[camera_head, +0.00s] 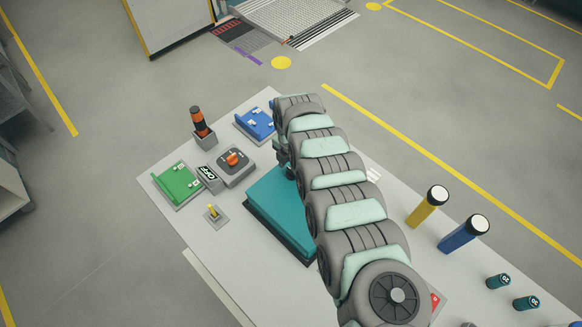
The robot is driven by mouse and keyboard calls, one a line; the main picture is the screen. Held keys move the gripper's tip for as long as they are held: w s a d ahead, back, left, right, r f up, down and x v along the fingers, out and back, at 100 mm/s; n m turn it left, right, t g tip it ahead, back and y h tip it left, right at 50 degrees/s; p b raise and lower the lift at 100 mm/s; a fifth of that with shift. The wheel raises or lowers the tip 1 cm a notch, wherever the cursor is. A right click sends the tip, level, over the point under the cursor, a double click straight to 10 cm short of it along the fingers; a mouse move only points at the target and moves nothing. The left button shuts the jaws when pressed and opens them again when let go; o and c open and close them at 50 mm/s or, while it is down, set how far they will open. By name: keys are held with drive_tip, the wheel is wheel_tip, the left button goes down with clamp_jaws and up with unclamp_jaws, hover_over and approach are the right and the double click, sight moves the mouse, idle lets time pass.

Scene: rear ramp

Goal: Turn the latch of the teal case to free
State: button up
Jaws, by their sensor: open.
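The teal case (278,214) lies on the white table near the middle, with a teal top and a dark lower edge. My arm runs over its right side and hides part of it. No latch can be made out; the far right part of the case is behind my arm and gripper. My gripper (288,168) shows only in part, as a small dark shape at the far edge of the case, beside the arm's end. It is open. I cannot tell whether it touches the case.
Left of the case are a grey box with an orange knob (233,159), a green tray (178,185) and a small yellow lever (213,211). A blue tray (254,124) lies beyond.

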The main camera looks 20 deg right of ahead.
drive_tip(key=shift+c, duration=0.3)
clamp_jaws()
idle(0.3)
drive_tip(key=shift+m, duration=0.4)
drive_tip(key=m, duration=0.3)
drive_tip(key=shift+w+m, duration=0.1)
drive_tip(key=shift+m, duration=0.2)
drive_tip(key=m, duration=0.4)
drive_tip(key=shift+w+m, duration=0.1)
drive_tip(key=shift+m, duration=0.2)
drive_tip(key=m+b, duration=0.1)
drive_tip(key=m, duration=0.3)
drive_tip(key=shift+f+m, duration=0.1)
drive_tip(key=shift+m, duration=0.2)
drive_tip(key=shift+w+d+m+b, duration=0.1)
drive_tip(key=shift+m+b, duration=0.95)
drive_tip(key=shift+m, duration=1.05)
